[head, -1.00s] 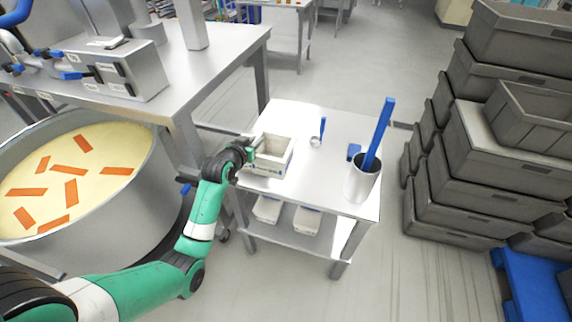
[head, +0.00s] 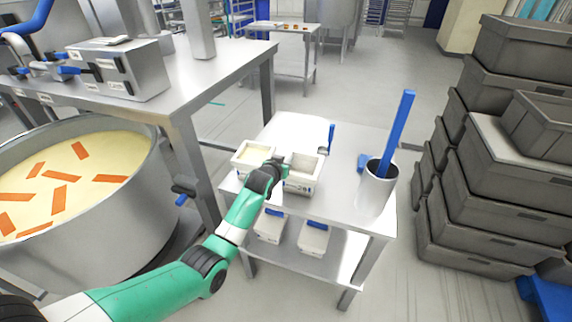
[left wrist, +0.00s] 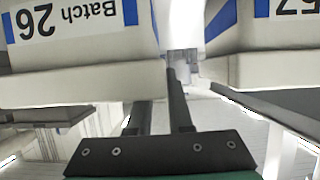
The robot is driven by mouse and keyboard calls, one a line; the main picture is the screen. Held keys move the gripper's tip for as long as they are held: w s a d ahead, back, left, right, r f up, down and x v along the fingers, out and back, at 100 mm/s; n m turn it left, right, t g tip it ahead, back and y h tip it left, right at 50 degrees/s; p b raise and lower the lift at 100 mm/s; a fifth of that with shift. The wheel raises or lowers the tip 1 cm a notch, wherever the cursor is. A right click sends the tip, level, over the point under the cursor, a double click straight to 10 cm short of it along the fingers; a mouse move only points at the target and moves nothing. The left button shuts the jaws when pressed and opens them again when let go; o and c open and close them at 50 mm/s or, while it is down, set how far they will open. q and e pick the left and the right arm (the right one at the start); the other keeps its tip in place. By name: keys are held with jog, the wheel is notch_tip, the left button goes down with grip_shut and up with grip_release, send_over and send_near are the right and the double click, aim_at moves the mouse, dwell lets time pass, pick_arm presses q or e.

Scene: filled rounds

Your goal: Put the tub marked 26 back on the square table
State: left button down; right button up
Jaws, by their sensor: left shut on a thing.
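My left gripper (head: 279,164) is shut on the left wall of the tub marked 26 (head: 303,184), a white open tub with a blue-edged label. In the left wrist view the tub's "Batch 26" label (left wrist: 75,18) shows upside down, and the gripper (left wrist: 158,100) shows below it. The tub is over the square table (head: 345,148), level or nearly so; I cannot tell whether its base touches the top. My right gripper is not in view.
A similar tub (head: 242,159) stands close on the left; its label in the left wrist view (left wrist: 285,12) seems to read 57. A ladle (head: 331,137) lies behind tub 26. A steel pot (head: 376,192) stands right. Two tubs (head: 270,226) (head: 313,238) sit on the lower shelf.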

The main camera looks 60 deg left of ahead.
pick_arm(q)
jog(key=shift+r, duration=0.15)
jog(key=c, duration=0.8)
grip_release()
jog(key=shift+c, duration=0.2)
jog(key=shift+r, duration=0.15)
jog(key=shift+s+d+r+p, duration=0.15)
jog(key=shift+p, duration=0.3)
jog(key=p+v, duration=0.5)
jog(key=v, duration=0.6)
jog(key=shift+s, duration=0.25)
